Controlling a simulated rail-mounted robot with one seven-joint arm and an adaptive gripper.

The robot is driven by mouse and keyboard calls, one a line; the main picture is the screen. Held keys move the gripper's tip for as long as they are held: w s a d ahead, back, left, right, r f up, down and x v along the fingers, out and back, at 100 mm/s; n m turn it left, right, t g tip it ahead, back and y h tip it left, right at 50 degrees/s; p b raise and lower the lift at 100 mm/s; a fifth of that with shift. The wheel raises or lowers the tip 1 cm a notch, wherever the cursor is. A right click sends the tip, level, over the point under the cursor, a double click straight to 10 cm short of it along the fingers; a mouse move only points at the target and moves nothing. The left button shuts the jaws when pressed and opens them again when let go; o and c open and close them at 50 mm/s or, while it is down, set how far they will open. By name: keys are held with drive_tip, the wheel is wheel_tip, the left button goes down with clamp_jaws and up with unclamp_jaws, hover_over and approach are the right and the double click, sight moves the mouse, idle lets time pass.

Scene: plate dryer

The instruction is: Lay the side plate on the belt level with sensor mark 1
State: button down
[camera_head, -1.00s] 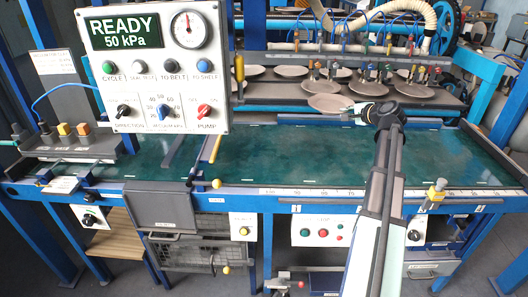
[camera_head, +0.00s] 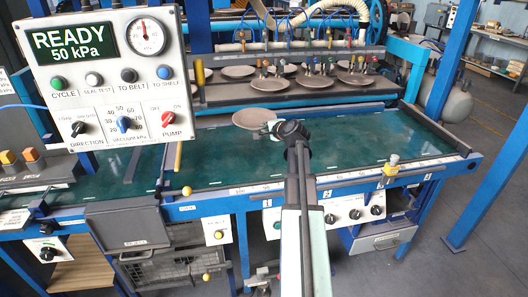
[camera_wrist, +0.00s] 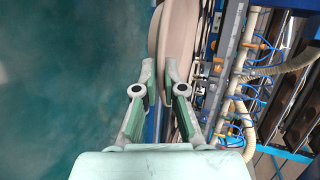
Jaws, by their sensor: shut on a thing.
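The side plate (camera_head: 254,117) is a beige-grey round plate. In the head view it appears over the back part of the green belt (camera_head: 215,160), below the shelf front. My gripper (camera_head: 272,127) is shut on its near right rim. In the wrist view the plate (camera_wrist: 181,35) is seen nearly edge-on, with its rim between the fingertips (camera_wrist: 160,72). The gap between plate and belt is hard to judge.
Several similar plates (camera_head: 239,72) lie on the shelf behind the belt, under suction cups and hoses. A control panel (camera_head: 108,75) reading READY, 50 kPa blocks the left. The belt's middle is clear.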

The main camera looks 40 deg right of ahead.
sight(265, 158)
wheel_tip(265, 158, down, 12)
drive_tip(key=shift+r, duration=0.25)
idle(0.3)
drive_tip(key=shift+f, duration=0.15)
drive_tip(key=c, duration=1.6)
unclamp_jaws()
drive_tip(key=o, duration=0.3)
drive_tip(key=shift+o, duration=0.2)
drive_tip(key=b+v, duration=0.1)
drive_tip(key=v, duration=1.1)
